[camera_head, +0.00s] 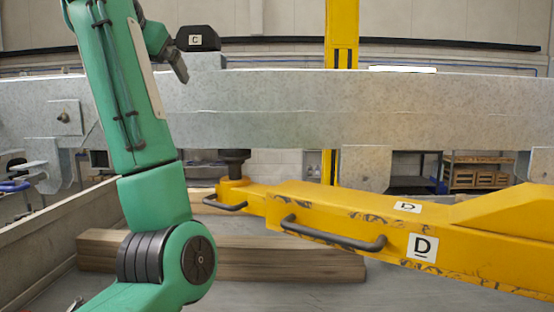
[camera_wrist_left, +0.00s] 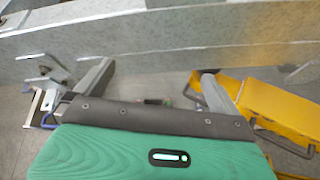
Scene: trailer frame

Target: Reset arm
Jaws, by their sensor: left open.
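My left arm is green and rises on the left of the head view. Its dark gripper (camera_head: 178,66) is at the top, in front of the upper edge of the grey metal beam (camera_head: 300,108) and just below a black part marked C (camera_head: 197,40). In the left wrist view my left gripper (camera_wrist_left: 152,88) has its two grey fingers spread wide with nothing between them. The beam (camera_wrist_left: 130,38) crosses beyond the fingers. My right gripper is in neither view.
A yellow jack arm marked D (camera_head: 400,235) reaches in from the right, with dark handles; its round pad is under the beam. Wooden beams (camera_head: 280,262) lie below it. A yellow post (camera_head: 342,35) stands behind. The floor (camera_wrist_left: 145,72) between the fingers looks mostly clear.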

